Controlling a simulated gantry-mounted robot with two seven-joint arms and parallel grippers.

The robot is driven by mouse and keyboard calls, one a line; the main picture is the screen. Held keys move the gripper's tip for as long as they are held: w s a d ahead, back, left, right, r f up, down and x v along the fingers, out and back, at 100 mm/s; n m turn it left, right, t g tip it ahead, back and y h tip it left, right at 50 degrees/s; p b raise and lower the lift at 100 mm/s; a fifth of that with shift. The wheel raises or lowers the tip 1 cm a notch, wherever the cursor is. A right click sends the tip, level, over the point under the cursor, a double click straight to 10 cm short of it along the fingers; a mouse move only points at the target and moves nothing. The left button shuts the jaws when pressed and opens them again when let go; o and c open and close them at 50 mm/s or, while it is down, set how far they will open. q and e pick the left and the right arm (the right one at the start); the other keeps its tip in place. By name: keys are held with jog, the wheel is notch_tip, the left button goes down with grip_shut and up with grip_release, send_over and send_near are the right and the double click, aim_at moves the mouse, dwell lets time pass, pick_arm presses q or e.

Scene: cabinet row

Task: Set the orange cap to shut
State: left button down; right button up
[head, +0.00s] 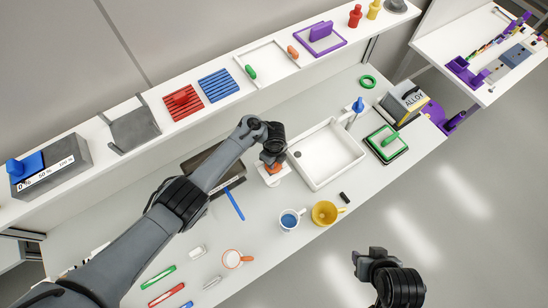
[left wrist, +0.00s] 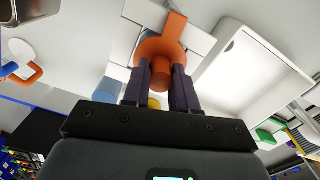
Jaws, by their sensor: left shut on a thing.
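The orange cap (head: 273,169) sits on a small white base (head: 272,179) left of the white basin, mostly hidden by my left gripper (head: 269,158) in the head view. In the left wrist view the cap (left wrist: 166,50) shows a round body, a flat tab pointing up in the picture and a round knob. The two dark fingers of my left gripper (left wrist: 169,85) are shut on the knob, one on each side. I cannot tell from these frames whether the cap is turned to shut. My right gripper (head: 364,262) hangs away at the lower right, its opening unclear.
The white basin (head: 332,155) with a blue-topped tap (head: 357,106) stands right beside the cap. A blue-filled mug (head: 289,220) and a yellow mug (head: 325,213) stand in front. A dark box (head: 210,163) lies behind my left arm.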

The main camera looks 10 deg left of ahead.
pick_arm(q)
jog(key=shift+s+a+m, duration=0.15)
jog(key=shift+s+m, duration=0.05)
jog(key=shift+m, duration=0.4)
jog(key=c, duration=0.9)
grip_release()
jog(key=shift+r, duration=0.15)
notch_tip(320, 180, up, 11)
jog(key=p, duration=0.3)
jog(key=shift+f, duration=0.2)
